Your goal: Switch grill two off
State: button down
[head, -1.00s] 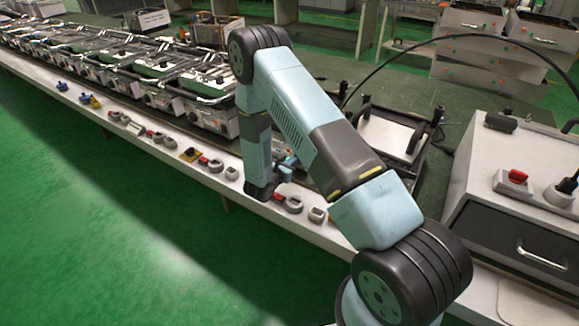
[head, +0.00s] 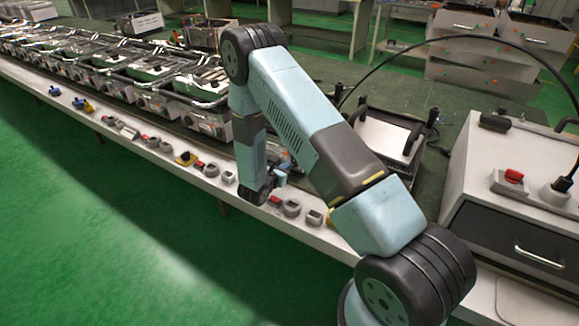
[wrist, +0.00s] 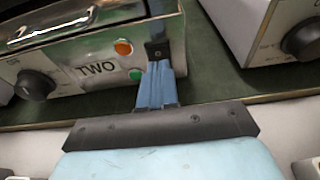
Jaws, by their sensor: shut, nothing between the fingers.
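Grill two is a metal unit with a "TWO" label (wrist: 97,69) on its front, in the wrist view. A black round knob (wrist: 38,85) is on the front, left of the label. An orange light (wrist: 123,47) and a green light (wrist: 136,74) sit right of the label. My gripper (wrist: 157,12) is shut and empty, its blue fingers in front of the grill's right end, right of the lights and well apart from the knob sideways. I cannot tell whether the fingers touch the grill. In the head view my arm hides much of this area.
Another unit with a black knob (wrist: 302,40) stands close on the right in the wrist view. A row of grills (head: 150,75) runs left along the bench. Red and grey switches (head: 292,208) line the bench's front edge. A grey cabinet (head: 515,215) stands at right.

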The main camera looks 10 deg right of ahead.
jog(key=r+v, duration=0.1)
jog(key=v, duration=1)
jog(key=shift+r, duration=0.45)
jog(key=shift+s+a, duration=0.1)
jog(key=shift+s, duration=0.05)
jog(key=shift+r, duration=0.1)
jog(key=s+d+r+m+g, duration=0.45)
jog(key=d+r+m, duration=0.25)
jog(key=r, duration=0.5)
jog(key=s+d+r+m+g, duration=0.45)
jog(key=d+r+m, duration=0.3)
jog(key=r, duration=0.45)
jog(key=s+r+m+t+y, duration=0.3)
jog(key=s+r+m+y, duration=0.7)
jog(key=s+r, duration=0.8)
jog(key=s+m, duration=0.3)
jog(key=shift+d, duration=0.3)
